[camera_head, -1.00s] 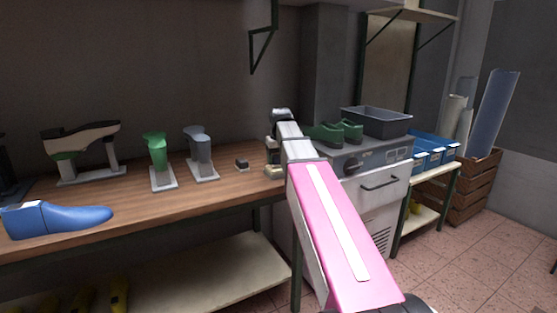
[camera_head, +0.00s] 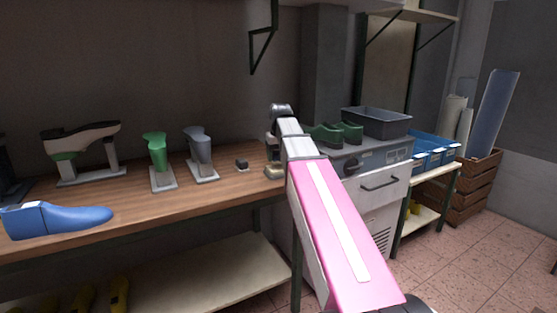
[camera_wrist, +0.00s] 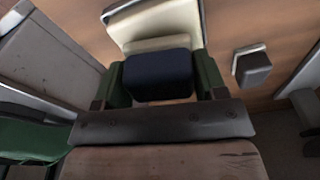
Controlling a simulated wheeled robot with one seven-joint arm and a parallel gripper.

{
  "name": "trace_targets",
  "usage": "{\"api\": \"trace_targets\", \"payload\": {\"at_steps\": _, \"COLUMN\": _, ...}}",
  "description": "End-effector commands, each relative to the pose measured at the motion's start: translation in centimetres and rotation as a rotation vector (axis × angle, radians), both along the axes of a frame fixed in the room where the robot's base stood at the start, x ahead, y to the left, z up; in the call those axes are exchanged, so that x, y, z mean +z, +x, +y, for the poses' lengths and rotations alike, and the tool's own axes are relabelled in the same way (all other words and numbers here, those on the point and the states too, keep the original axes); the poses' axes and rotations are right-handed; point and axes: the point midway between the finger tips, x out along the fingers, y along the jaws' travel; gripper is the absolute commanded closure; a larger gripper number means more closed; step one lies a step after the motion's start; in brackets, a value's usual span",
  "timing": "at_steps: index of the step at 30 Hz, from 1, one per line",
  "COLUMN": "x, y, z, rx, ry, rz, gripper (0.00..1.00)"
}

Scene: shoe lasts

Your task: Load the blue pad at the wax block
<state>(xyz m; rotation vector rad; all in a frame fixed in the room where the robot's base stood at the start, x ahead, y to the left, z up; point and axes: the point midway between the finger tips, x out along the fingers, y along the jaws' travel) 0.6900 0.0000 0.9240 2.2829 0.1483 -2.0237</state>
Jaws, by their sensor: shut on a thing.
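My gripper (camera_wrist: 160,84) is shut on the dark blue pad (camera_wrist: 158,72), which sits between its two green fingers in the wrist view. The cream wax block (camera_wrist: 162,43) shows directly behind and beneath the pad, on a pale tray-like base. I cannot tell whether the pad touches the wax. In the head view my gripper (camera_head: 273,152) points down at the right end of the wooden bench, with the cream block (camera_head: 274,172) low beside it. The pad is too small and dark to make out there.
A small dark block on a pale base (camera_head: 241,164) stands left of my gripper, also in the wrist view (camera_wrist: 253,66). Green and grey last stands (camera_head: 201,155) and a blue last (camera_head: 55,218) are further left. Green shoes (camera_head: 335,133) sit on the machine at right.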

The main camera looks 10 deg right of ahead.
Motion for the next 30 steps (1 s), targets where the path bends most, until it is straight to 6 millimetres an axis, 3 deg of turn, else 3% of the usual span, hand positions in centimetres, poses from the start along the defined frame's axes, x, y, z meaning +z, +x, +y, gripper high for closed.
{"api": "trace_targets", "payload": {"at_steps": 21, "x": 5.0, "y": 0.1, "z": 0.0, "rx": 0.000, "ry": 0.000, "rz": -0.001, "gripper": 0.54}}
{"api": "trace_targets", "payload": {"at_steps": 30, "x": 5.3, "y": 0.0, "z": 0.0, "rx": 0.000, "ry": 0.000, "rz": 0.000, "gripper": 0.54}}
